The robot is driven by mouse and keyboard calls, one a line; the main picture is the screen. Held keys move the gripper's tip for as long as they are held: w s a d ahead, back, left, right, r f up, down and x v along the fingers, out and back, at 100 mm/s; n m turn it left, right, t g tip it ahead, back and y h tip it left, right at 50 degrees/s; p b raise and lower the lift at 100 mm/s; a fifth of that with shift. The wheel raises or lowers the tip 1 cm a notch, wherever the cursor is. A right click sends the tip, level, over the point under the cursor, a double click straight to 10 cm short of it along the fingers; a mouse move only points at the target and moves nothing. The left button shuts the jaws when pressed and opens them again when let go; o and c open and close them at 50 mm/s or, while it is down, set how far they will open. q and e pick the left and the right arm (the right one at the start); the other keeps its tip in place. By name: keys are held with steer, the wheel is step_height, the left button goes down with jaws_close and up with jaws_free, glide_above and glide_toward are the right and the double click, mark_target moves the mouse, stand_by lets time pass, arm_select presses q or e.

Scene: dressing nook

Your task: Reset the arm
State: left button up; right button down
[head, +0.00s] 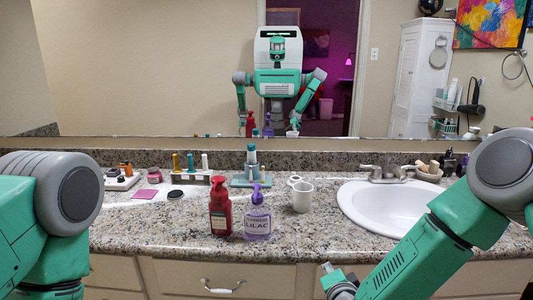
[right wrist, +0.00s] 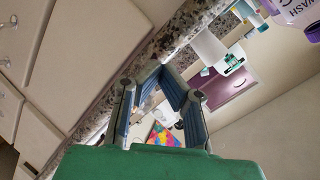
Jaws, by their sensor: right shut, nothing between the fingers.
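My right arm (head: 420,255) comes in from the lower right, green with a grey joint. It reaches down and left in front of the counter's front edge. My right gripper (head: 328,272) shows only in part at the bottom of the head view. In the right wrist view its blue-padded fingers (right wrist: 164,72) come together at the tips, with nothing held between them. My left arm (head: 45,205) shows at the left edge; its gripper is outside the head view.
A drawer handle (head: 222,287) lies below. A mirror (head: 160,70) behind the counter reflects me.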

steer(key=s+f+n+g+y, duration=0.1)
steer(key=s+f+n+g, duration=0.35)
steer(key=s+f, duration=0.5)
steer(key=s+d+f+n+g, duration=0.2)
steer(key=s+d+g, duration=0.1)
steer(key=s, duration=0.7)
steer(key=s+d+f+n+g+b, duration=0.1)
steer(key=s+d, duration=0.4)
steer(key=s, duration=0.5)
steer(key=s+d+f+n+g+h+b, duration=0.1)
steer(key=s+d+f+n+g, duration=0.3)
steer(key=s, duration=0.6)
steer(key=shift+n+g, duration=0.35)
steer(key=shift+n, duration=0.3)
steer(key=shift+d, duration=0.15)
steer(key=shift+w+d+f, duration=0.15)
steer(key=shift+w+d, duration=0.05)
steer(key=shift+a, duration=0.3)
